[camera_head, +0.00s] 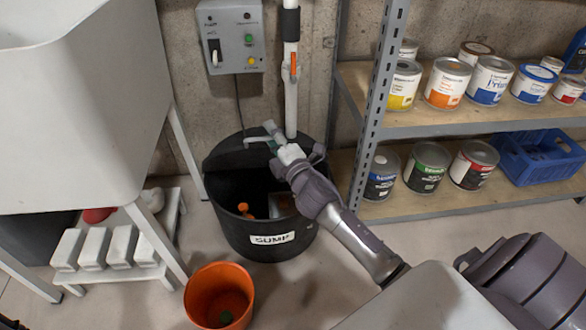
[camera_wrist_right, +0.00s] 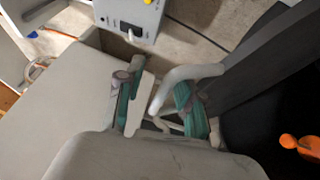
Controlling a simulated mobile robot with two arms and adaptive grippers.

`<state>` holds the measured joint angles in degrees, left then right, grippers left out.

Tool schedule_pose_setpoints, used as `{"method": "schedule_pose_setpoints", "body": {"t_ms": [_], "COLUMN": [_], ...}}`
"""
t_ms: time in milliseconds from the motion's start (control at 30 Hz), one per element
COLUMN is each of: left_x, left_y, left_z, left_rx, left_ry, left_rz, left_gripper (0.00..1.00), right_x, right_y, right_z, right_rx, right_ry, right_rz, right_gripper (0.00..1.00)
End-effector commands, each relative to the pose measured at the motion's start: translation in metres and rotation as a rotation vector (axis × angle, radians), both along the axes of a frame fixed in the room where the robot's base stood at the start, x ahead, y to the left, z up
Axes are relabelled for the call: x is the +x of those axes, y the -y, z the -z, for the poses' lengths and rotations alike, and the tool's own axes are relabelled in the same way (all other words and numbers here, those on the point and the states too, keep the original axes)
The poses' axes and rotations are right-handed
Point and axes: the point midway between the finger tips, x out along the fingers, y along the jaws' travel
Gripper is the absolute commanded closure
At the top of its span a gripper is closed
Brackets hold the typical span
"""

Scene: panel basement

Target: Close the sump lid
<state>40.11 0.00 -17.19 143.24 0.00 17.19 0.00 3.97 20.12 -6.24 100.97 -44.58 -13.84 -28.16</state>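The black sump basin (camera_head: 265,240) stands on the floor with a white SUMP label on its front. Its lid (camera_head: 222,152) is raised at the back near the wall, and the inside shows. In the right wrist view the dark lid (camera_wrist_right: 262,62) slants at the right. My right gripper (camera_head: 265,139) is above the basin's rear, by the lid's upper edge. Its teal-padded fingers (camera_wrist_right: 162,104) look apart in the wrist view. A pale curved bar (camera_wrist_right: 190,74), perhaps the lid handle, is close to them; I cannot tell whether they touch it. My left gripper is out of view.
An orange bucket (camera_head: 218,296) stands in front of the basin. An orange object (camera_head: 245,210) is inside it. A pipe (camera_head: 291,90) and control box (camera_head: 232,37) are behind. A paint shelf (camera_head: 460,122) is at right, a large sink (camera_head: 75,110) at left.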

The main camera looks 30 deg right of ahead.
Motion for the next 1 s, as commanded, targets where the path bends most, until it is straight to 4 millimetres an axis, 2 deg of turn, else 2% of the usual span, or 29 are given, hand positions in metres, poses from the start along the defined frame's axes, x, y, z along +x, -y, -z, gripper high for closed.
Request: {"method": "schedule_pose_setpoints", "body": {"t_ms": [1000], "left_x": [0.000], "left_y": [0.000], "left_z": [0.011], "left_rx": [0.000], "left_ry": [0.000], "left_rz": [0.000], "left_gripper": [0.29], "right_x": [-0.069], "right_y": [-0.003], "right_z": [0.022], "right_rx": [0.001], "right_ry": [-0.001], "right_rz": [0.000], "right_gripper": [0.63]}}
